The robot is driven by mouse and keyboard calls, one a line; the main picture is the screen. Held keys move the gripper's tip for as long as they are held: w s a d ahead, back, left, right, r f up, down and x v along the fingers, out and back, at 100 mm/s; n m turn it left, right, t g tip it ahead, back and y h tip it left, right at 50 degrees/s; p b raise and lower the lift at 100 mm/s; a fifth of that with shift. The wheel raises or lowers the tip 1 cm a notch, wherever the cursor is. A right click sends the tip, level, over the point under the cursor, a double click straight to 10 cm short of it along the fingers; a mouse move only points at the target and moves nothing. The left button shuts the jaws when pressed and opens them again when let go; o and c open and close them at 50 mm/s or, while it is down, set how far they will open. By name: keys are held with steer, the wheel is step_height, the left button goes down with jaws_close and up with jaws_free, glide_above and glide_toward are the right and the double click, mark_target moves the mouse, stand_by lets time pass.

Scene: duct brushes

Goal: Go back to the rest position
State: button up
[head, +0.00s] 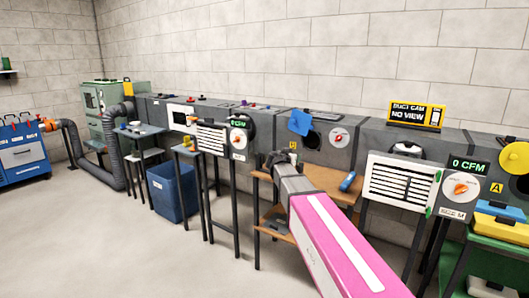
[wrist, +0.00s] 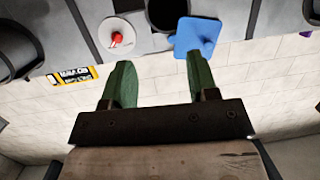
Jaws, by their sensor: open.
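My gripper (head: 283,158) is at the end of my pink arm in the head view, in front of the grey duct and above the brown shelf table. In the wrist view, my gripper (wrist: 156,62) has its two green fingers wide apart, with nothing between them. Beyond the fingers are a blue flap (wrist: 197,37), a dark round opening and a white dial with a red knob (wrist: 117,38). The same blue flap (head: 301,122) stands tilted by the opening in the head view. I cannot tell how far the fingertips are from the duct, but no contact shows.
The grey duct (head: 260,125) runs along the wall. A brown table (head: 335,190) holds a blue cylinder (head: 348,181). A white louvred grille (head: 402,183) is at the right, near yellow and blue cases. A blue bin (head: 173,192) stands left. The floor at front left is clear.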

steer(key=s+d+f+g, duration=0.2)
steer(key=s+d+f, duration=0.1)
steer(key=s+f, duration=0.15)
steer(key=s+d+f+g, duration=0.2)
steer(key=s+d+f, duration=0.15)
steer(key=f, duration=0.25)
steer(key=s+f+n+g+y, duration=0.3)
steer(key=s+f, duration=0.6)
steer(key=s, duration=0.4)
steer(key=s+f+n+g+y, duration=0.2)
steer(key=s+f+g+y, duration=0.2)
steer(key=s+f, duration=0.6)
steer(key=s+g, duration=0.2)
steer(key=s, duration=0.1)
steer(key=shift+a+n, duration=0.15)
steer(key=shift+n, duration=0.25)
